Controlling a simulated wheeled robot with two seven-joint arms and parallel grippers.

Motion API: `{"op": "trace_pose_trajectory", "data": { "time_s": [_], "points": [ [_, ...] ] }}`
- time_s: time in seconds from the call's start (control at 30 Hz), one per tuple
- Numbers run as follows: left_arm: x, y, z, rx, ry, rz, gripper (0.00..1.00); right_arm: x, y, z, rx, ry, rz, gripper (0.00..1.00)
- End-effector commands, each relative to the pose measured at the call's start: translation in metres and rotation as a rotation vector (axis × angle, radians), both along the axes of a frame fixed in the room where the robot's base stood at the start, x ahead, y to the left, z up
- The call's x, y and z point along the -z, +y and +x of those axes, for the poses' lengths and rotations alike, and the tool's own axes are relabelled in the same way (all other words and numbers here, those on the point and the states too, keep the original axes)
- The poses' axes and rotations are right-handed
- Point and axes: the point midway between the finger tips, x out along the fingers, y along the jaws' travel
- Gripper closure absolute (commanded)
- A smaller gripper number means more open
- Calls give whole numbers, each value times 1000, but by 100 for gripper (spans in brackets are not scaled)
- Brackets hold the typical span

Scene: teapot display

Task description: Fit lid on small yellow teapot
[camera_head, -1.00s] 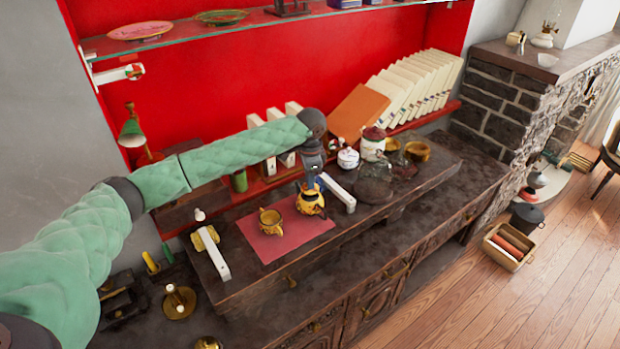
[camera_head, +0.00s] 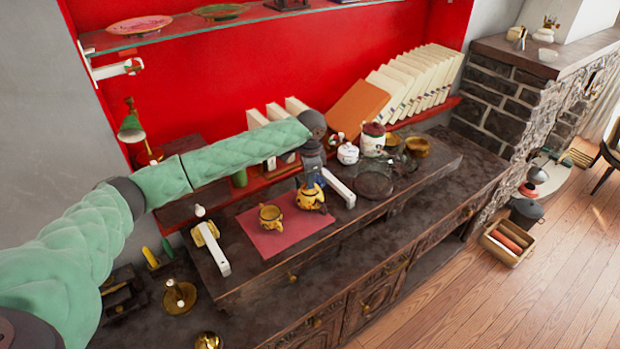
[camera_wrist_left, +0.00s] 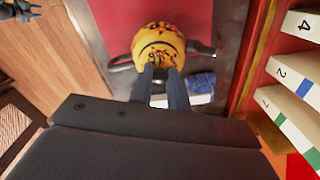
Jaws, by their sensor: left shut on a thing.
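The small yellow teapot (camera_head: 310,200) with dark painted marks stands on the red mat (camera_head: 282,240). My left gripper (camera_head: 309,180) is right above it, pointing down, its fingers at the teapot's top. In the left wrist view the fingers (camera_wrist_left: 163,76) are shut at the near edge of the round, patterned yellow lid (camera_wrist_left: 158,52). The lid is over the teapot's opening. The fingers partly hide it, and I cannot tell whether it sits flush. A dark jointed part in that view's top left corner may be my right gripper (camera_wrist_left: 18,9); its jaws cannot be read.
A white pot (camera_head: 348,154), a larger jar (camera_head: 373,140) and glassware are to the right. Books (camera_head: 410,80) line the back.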

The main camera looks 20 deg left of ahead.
Motion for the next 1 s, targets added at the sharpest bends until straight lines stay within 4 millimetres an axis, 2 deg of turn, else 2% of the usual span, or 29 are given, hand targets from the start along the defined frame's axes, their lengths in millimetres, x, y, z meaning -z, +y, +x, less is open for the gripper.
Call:
{"op": "trace_pose_trajectory", "data": {
  "time_s": [0.47,0.5,0.6,0.63,1.0],
  "points": [
    [4,0,0,0,0,0,100,-6,0,3,0,-4,1,64],
    [5,0,0,0,0,0,81,-6,0,3,0,-4,1,64],
    [5,0,0,0,0,0,62,-5,0,1,0,-2,0,64],
    [5,0,0,0,0,0,58,-5,0,0,0,-1,0,64],
    [5,0,0,0,0,0,58,-3,0,-6,0,4,0,64]
  ]
}}
